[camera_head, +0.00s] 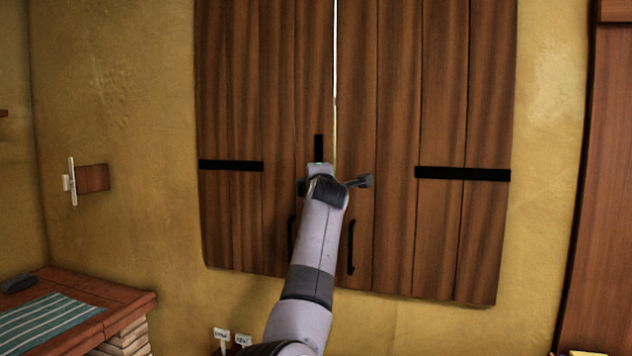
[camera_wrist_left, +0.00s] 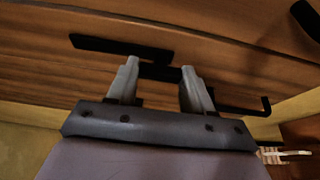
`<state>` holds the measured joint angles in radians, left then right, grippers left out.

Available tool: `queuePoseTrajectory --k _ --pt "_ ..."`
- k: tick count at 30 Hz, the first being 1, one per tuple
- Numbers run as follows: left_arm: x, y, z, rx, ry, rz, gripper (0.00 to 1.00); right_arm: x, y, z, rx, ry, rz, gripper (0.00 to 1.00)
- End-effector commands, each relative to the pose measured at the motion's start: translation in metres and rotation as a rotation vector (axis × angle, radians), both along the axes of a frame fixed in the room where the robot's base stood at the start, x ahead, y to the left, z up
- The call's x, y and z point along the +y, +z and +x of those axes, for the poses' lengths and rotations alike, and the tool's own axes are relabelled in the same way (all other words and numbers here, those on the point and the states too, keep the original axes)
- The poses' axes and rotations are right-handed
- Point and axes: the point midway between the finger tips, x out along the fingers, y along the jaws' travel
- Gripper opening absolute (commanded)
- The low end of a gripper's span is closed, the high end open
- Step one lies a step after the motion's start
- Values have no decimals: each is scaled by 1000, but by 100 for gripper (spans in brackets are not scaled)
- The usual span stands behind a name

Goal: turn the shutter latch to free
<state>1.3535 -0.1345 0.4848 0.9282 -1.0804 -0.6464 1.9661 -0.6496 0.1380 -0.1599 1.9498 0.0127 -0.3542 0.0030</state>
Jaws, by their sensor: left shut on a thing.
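The wooden shutters (camera_head: 400,110) are closed, with a thin bright slit between the two leaves. The black shutter latch (camera_head: 318,147) stands upright just left of that slit; its lower part is hidden behind my wrist. My left gripper (camera_head: 320,180) is at the lower part of the latch, with its fingertips hidden in the head view. In the left wrist view, the latch bar (camera_wrist_left: 115,46) runs off to one side and a dark part of it shows between the fingertips. My left gripper (camera_wrist_left: 160,67) is shut on the latch there. My right gripper is not in view.
Black pull handles flank my forearm, one on the left leaf (camera_head: 291,240) and one on the right leaf (camera_head: 351,248). Black hinge straps (camera_head: 462,173) cross the leaves. A brick counter (camera_head: 135,300) with a striped cloth (camera_head: 50,322) is at lower left.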

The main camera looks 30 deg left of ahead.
Motion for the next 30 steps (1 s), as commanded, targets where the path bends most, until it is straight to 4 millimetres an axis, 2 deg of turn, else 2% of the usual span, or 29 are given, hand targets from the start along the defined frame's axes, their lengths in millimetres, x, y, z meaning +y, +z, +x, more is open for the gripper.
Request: queuePoseTrajectory --k 2,3,5,18,30 --pt "1 7 -1 -18 -1 -1 0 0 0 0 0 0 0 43" --pt "1 7 -1 -18 -1 -1 57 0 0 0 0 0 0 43" --pt "1 7 -1 -16 -1 0 77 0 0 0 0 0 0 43" --pt "-3 1 -4 -6 0 -1 77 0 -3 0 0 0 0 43" --pt "-27 1 -37 -10 -1 -2 77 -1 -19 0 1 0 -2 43"
